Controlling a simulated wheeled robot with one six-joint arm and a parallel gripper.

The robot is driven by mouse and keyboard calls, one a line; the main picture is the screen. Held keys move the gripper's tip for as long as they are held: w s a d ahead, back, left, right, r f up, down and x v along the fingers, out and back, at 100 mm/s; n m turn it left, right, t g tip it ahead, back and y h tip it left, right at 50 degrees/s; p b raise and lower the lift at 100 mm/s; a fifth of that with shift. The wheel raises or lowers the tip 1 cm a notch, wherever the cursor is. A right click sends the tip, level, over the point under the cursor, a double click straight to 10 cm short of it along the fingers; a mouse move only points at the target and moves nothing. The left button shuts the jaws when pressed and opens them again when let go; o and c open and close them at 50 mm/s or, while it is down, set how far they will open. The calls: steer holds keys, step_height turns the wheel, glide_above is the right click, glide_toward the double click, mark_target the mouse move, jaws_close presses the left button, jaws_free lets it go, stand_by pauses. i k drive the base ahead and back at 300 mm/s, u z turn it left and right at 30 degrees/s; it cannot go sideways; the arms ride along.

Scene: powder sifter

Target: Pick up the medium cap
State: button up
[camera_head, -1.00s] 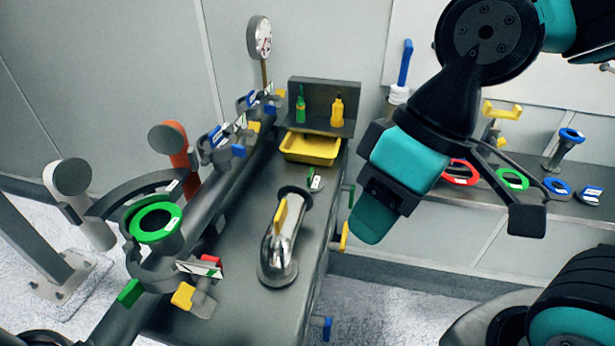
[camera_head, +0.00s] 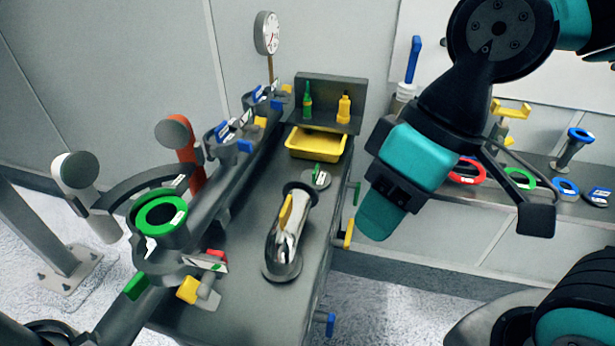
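A flat grey disc with a green upright grip (camera_head: 317,178), which looks like a cap, lies on the dark workbench (camera_head: 243,285) in front of the yellow tray. Another dark disc with a blue grip (camera_head: 598,196) lies at the right end of the back shelf. Their size labels are too small to read, so I cannot tell for sure which is the medium cap. My gripper (camera_head: 462,212) hangs at the upper right, well apart from both discs. Its two sides look spread, with nothing seen between them.
A shiny bent pipe (camera_head: 289,240) with a yellow handle stands on the bench. The yellow tray (camera_head: 316,143) is behind the green-gripped disc. A sifter pipe with a green ring (camera_head: 160,213) runs along the left. Red (camera_head: 467,172), green and blue rings lie on the back shelf.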

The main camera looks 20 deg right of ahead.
mark_target(320, 178)
steer(key=z, duration=0.5)
steer(key=k, duration=0.6)
steer(key=z, duration=0.9)
steer(key=i, duration=1.35)
steer(key=u, duration=1.2)
steer(key=i, duration=0.65)
steer(key=u, duration=0.7)
